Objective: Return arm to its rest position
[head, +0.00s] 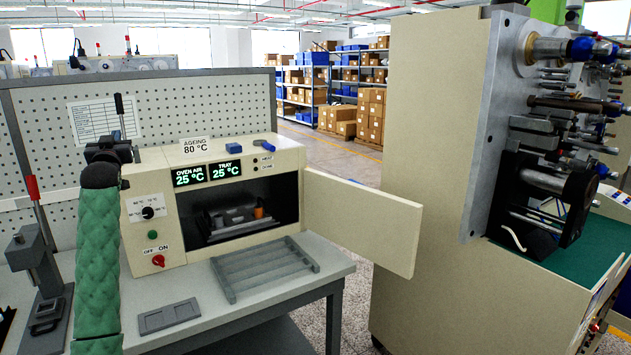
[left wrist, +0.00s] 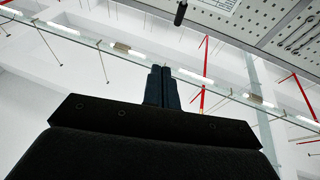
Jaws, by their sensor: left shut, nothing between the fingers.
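My left arm, in a green quilted sleeve, rises at the left of the head view in front of the oven's left side. Its black gripper (head: 119,104) points upward above the oven's top left corner, against the pegboard. In the left wrist view the two dark fingers (left wrist: 160,72) are together with nothing between them, and the ceiling is behind them. The gripper touches nothing that I can see. My right arm and gripper are not in view.
The ageing oven (head: 165,215) has its door (head: 362,218) swung open to the right. Inside are dark parts and an orange piece (head: 259,212). A grey rack (head: 262,268) and flat plate (head: 169,316) lie on the bench. A press (head: 40,262) stands left; a winding machine (head: 425,120) stands right.

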